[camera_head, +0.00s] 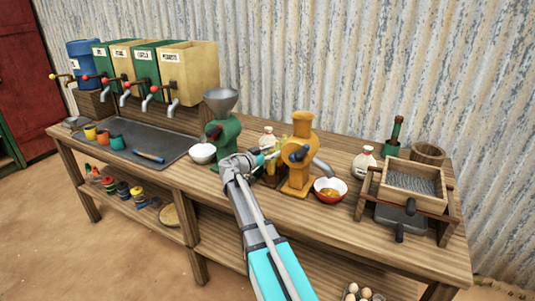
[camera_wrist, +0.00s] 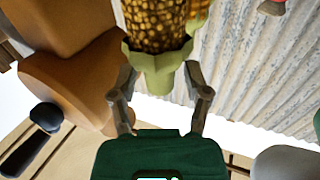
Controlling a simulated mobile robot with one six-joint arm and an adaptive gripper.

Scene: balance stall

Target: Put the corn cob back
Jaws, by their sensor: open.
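A corn cob (camera_wrist: 155,22) with brown-yellow kernels and a pale green husk (camera_wrist: 158,65) fills the top middle of the wrist view. My gripper (camera_wrist: 160,76) is open, with one finger on each side of the husk's lower end. I cannot tell whether the fingers touch it. Part of a second cob (camera_wrist: 199,14) shows just behind it. In the head view my gripper (camera_head: 271,155) reaches between the green grinder and the orange mill, where a small yellow patch (camera_head: 284,143) shows. What the cob rests on is hidden.
The orange mill (camera_head: 300,150) stands close on the right, with a red bowl (camera_head: 330,190) of yellow bits beside it. The green grinder (camera_head: 225,130) and a white bowl (camera_head: 202,153) stand on the left. A white bottle (camera_head: 267,140) is behind. A sieve box (camera_head: 412,188) stands far right.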

